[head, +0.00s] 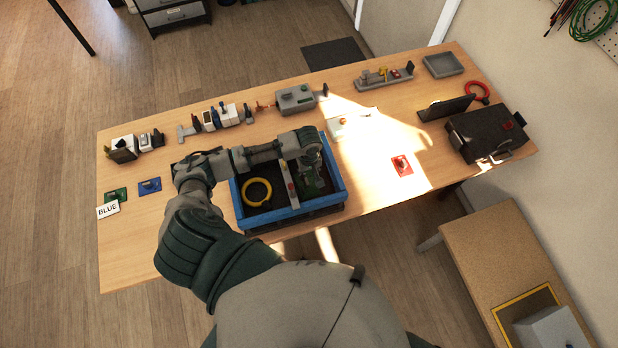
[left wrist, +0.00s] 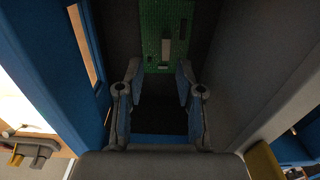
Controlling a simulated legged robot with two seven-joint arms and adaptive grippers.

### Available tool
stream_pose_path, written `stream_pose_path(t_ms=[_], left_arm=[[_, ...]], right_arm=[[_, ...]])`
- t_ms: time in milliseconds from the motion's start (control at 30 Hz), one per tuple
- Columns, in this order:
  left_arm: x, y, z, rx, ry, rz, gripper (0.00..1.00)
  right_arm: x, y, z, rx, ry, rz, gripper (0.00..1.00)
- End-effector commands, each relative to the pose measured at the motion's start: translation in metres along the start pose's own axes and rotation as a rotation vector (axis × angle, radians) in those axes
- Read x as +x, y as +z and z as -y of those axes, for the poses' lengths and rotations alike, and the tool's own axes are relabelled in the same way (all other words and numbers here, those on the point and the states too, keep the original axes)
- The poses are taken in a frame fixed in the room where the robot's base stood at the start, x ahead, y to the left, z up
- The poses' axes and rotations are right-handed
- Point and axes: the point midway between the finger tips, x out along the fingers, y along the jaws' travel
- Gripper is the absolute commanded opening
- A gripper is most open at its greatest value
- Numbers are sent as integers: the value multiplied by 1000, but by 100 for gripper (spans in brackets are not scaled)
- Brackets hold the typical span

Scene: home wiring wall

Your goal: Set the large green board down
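The large green board (head: 314,187) lies inside the right compartment of the blue-rimmed tote (head: 341,187), partly hidden by my gripper. In the left wrist view the board (left wrist: 154,40) shows beyond the fingertips, with grey and dark parts on it. My left gripper (head: 310,160) points down into that compartment, above the board. In the left wrist view its two fingers (left wrist: 158,85) stand apart with an empty dark gap between them. Whether a fingertip touches the board I cannot tell. My right gripper is not in view.
The tote's divider (head: 290,185) stands close beside my gripper. A yellow ring (head: 257,192) lies in the left compartment. Small green (head: 115,195), blue (head: 150,187) and red (head: 402,166) boards lie on the table. A black box (head: 484,133) stands at the right; the front left is clear.

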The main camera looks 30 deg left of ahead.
Motion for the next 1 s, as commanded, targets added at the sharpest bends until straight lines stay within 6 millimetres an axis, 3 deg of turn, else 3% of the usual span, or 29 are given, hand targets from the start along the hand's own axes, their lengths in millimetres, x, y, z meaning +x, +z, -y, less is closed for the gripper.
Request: stream_pose_path(t_ms=[100, 300, 1000], left_arm=[[-26, 0, -1, 1, 3, -2, 37], [-52, 0, -1, 0, 1, 0, 37], [-59, -5, -5, 1, 24, -3, 37]], right_arm=[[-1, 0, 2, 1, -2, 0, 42], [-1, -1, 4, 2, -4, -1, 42], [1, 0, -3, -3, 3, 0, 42]])
